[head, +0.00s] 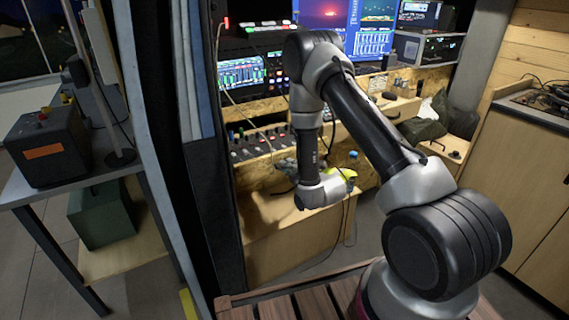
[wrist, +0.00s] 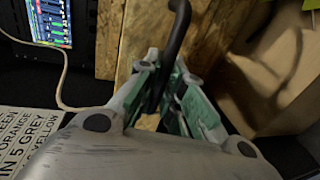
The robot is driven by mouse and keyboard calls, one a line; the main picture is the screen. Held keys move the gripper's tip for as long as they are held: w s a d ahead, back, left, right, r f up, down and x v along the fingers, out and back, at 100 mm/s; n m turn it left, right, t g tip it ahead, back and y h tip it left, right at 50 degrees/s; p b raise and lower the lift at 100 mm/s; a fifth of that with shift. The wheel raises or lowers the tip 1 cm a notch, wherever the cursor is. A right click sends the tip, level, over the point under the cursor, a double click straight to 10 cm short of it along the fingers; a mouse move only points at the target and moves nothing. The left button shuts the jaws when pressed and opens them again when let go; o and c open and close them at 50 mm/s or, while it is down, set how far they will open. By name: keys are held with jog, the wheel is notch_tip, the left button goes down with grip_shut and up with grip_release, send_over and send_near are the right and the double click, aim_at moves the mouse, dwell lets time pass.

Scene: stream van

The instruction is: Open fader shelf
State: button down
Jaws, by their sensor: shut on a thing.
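The fader shelf (head: 257,141) is in the middle of the head view, a dark panel with several coloured knobs and a rough wooden board front below it. My gripper (wrist: 165,82) is shut on a black curved handle (wrist: 179,35) in front of a wooden board (wrist: 134,35) in the wrist view. In the head view my gripper (head: 287,166) is at the shelf's front, partly hidden by my wrist. The handle's ends are hidden, and I cannot tell how far out the shelf stands.
Monitors (head: 355,25) and a lit mixer screen (head: 241,73) stand above the shelf. A printed label sheet (wrist: 40,140) shows at left in the wrist view. A dark post (head: 170,150) stands left of my arm. A wooden cabinet (head: 525,175) is at right.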

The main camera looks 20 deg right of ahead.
jog(key=shift+s+d, duration=0.2)
jog(key=shift+s, duration=0.5)
jog(key=c, duration=1.5)
grip_release()
jog(key=v, duration=0.7)
jog(key=shift+s, duration=0.2)
